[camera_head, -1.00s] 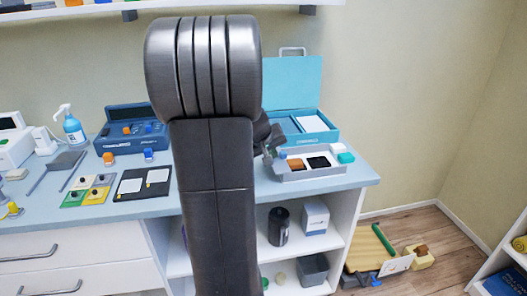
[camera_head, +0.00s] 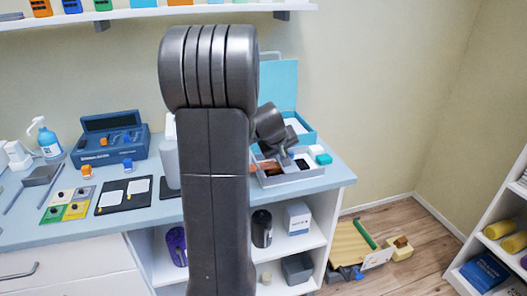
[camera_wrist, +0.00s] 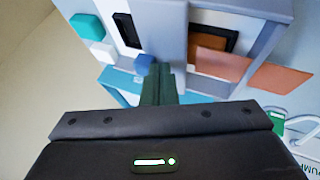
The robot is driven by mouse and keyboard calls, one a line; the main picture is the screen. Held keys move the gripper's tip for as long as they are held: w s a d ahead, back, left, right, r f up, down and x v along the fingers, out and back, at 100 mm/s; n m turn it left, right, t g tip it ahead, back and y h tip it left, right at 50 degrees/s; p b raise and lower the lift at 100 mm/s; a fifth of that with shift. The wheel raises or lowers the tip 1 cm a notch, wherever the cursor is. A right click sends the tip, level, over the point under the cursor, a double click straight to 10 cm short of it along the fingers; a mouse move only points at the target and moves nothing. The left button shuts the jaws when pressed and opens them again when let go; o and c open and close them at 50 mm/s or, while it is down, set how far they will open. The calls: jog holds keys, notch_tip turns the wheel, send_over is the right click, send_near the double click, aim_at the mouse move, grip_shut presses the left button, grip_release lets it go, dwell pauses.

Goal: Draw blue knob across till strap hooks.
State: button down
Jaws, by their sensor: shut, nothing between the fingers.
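A small blue knob (camera_wrist: 145,62) shows in the wrist view, right by the tips of my gripper (camera_wrist: 158,70). My gripper is shut and empty; I cannot tell whether its tips touch the knob. Orange-brown strap pieces (camera_wrist: 223,63) lie to the right of the fingertips, one in a dark frame and one sticking out past the grey edge. A black slot (camera_wrist: 126,30) is on the left of the pale grey tray. In the head view the grey tray (camera_head: 292,179) sits at the counter's right end; my arm hides part of it, and the knob cannot be made out there.
A teal block (camera_head: 323,158) sits at the tray's right edge. An open light-blue case (camera_head: 280,84) stands behind the tray. A dark blue case (camera_head: 110,150), a spray bottle (camera_head: 48,143) and coloured boards (camera_head: 66,205) occupy the counter's left.

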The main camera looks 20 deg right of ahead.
jog(key=d+p, duration=0.3)
jog(key=d, duration=0.5)
jog(key=shift+w+d+r, duration=0.1)
jog(key=shift+w+d, duration=0.05)
